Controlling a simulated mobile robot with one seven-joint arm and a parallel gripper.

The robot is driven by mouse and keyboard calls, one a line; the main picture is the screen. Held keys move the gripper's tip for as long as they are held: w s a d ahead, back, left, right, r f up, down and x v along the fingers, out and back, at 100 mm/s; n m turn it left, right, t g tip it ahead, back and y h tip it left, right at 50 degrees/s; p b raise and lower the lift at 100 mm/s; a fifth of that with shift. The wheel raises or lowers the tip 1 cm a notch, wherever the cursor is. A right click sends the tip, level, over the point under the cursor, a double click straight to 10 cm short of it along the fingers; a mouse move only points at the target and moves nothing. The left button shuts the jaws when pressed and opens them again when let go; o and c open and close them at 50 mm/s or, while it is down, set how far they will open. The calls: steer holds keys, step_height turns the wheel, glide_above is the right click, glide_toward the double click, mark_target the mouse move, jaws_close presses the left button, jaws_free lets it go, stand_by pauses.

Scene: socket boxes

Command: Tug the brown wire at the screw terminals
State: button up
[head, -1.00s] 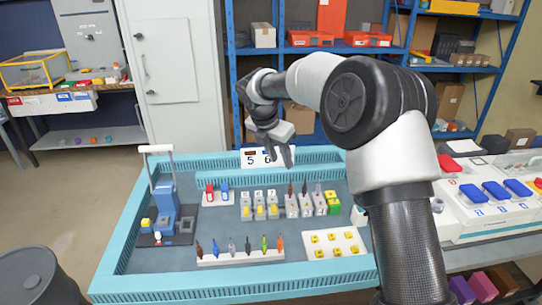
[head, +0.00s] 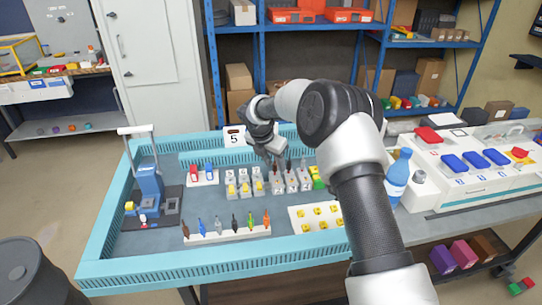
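A row of grey terminal blocks (head: 291,182) stands in the teal-rimmed tray (head: 180,267). Thin dark and brownish wire ends rise from its tops. A brown wire end (head: 289,165) seems to stand there, but its colour is hard to make out at this size. My gripper (head: 274,162) points down just above the left part of this group, close to the wire tops. Its fingers are small and partly merge with the wires, so I cannot tell whether they are apart or touch a wire.
Grey blocks with yellow parts (head: 244,185) stand just left, and a green-yellow block (head: 316,176) just right. A white rack of coloured pieces (head: 227,236) lies in front, beside a white plate with yellow pieces (head: 306,224). A blue tool (head: 150,184) stands left. A blue bottle (head: 398,174) stands right.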

steer(key=shift+x, duration=0.75)
jaws_close()
